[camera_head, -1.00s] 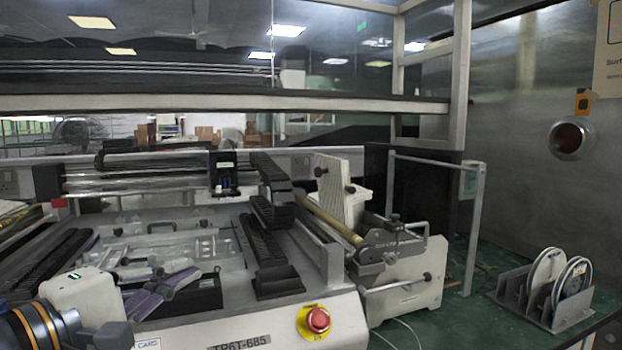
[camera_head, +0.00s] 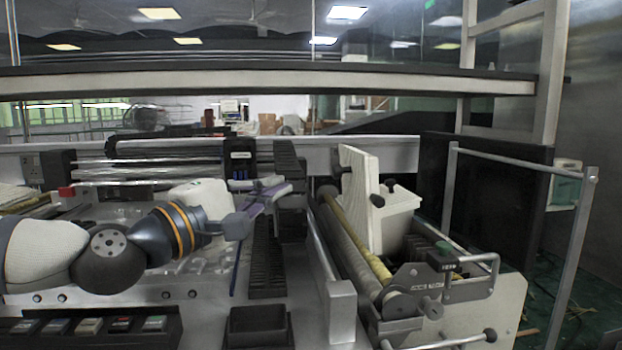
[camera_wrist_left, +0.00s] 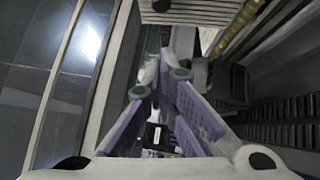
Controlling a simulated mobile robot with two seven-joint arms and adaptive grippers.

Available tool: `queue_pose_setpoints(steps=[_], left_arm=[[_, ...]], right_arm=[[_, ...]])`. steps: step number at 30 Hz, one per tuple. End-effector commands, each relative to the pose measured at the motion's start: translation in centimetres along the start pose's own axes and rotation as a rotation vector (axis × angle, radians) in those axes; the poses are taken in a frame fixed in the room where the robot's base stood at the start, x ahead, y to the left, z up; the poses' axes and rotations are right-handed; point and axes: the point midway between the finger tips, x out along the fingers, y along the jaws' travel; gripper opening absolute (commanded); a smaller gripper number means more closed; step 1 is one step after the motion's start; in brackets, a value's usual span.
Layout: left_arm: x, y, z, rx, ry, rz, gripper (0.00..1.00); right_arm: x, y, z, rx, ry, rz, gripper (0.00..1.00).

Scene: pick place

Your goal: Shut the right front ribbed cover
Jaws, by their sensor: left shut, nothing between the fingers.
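An off-white cover (camera_head: 358,197) with black knobs stands steeply raised on the right part of the machine in the head view. A pale ribbed panel with a dark knob, apparently this cover, shows at the top of the left wrist view (camera_wrist_left: 205,12). My left gripper (camera_head: 282,188) has purple fingers and is left of the cover, apart from it. Its fingers converge in the left wrist view (camera_wrist_left: 165,66), shut and empty. My right gripper is in neither current view.
A black ribbed track (camera_head: 266,258) runs beneath my left gripper. Right of it are a yellowish roller (camera_head: 358,238) and a metal clamp with a handle (camera_head: 440,270). A metal frame (camera_head: 575,245) stands at far right. A long shelf beam (camera_head: 270,86) crosses behind.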

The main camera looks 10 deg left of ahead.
Motion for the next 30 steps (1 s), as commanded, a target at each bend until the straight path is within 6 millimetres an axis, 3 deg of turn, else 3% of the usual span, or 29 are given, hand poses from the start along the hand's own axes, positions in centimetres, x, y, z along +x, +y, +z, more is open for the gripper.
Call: queue_pose_setpoints(steps=[4, 10, 30], left_arm=[[3.2, -0.1, 0.1, 0.000, -0.001, -0.001, 0.00], [5.2, 0.3, 2.4, 0.003, -0.003, 0.002, 0.00], [6.8, 0.3, 2.8, 0.024, 0.000, -0.020, 0.00]], right_arm=[[0.2, 0.0, 0.1, 0.000, -0.004, 0.000, 0.49], [-0.7, 0.0, -0.3, 0.000, 0.018, -0.001, 0.49], [-0.8, 0.0, -0.4, 0.001, 0.021, -0.001, 0.49]])
